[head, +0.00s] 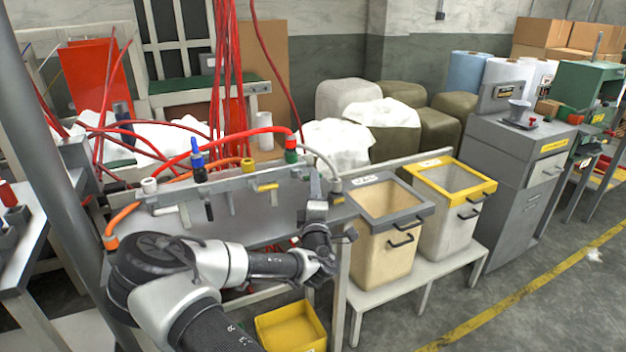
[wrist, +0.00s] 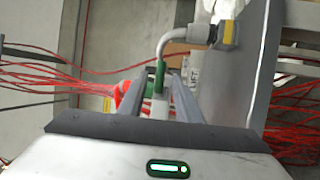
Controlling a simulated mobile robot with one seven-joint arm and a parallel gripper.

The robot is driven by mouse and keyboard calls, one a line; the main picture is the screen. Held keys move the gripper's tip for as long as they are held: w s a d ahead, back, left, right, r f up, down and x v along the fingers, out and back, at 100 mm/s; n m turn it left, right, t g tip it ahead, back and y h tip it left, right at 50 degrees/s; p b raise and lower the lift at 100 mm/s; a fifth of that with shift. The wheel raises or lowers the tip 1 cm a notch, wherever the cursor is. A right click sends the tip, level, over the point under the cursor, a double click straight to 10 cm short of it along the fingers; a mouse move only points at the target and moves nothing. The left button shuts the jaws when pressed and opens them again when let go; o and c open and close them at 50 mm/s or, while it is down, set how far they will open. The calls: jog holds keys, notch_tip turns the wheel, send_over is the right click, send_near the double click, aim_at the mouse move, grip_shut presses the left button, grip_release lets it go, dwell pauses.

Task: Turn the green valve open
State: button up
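A green piece that looks like the valve's handle (wrist: 160,77) stands between my gripper's fingers in the wrist view, above a pale block. My gripper (wrist: 158,83) appears open, with a finger on either side of it and narrow gaps; light contact cannot be ruled out. In the head view, my gripper (head: 315,182) points up at the right end of the grey pipe rack (head: 235,205). A green fitting (head: 291,150) shows up and left of it; whether it is the same green piece is unclear. The handle between the fingers is hard to make out there.
A grey hose (head: 318,155) arches close above my gripper. Red hoses (head: 225,60) hang behind the rack. A blue handle (head: 198,160) and a yellow one (head: 266,187) are along it. Grey-rimmed (head: 365,215) and yellow-rimmed (head: 425,175) bins stand at the right.

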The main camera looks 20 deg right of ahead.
jog(key=shift+x, duration=2.15)
jog(key=shift+c, duration=0.5)
grip_shut()
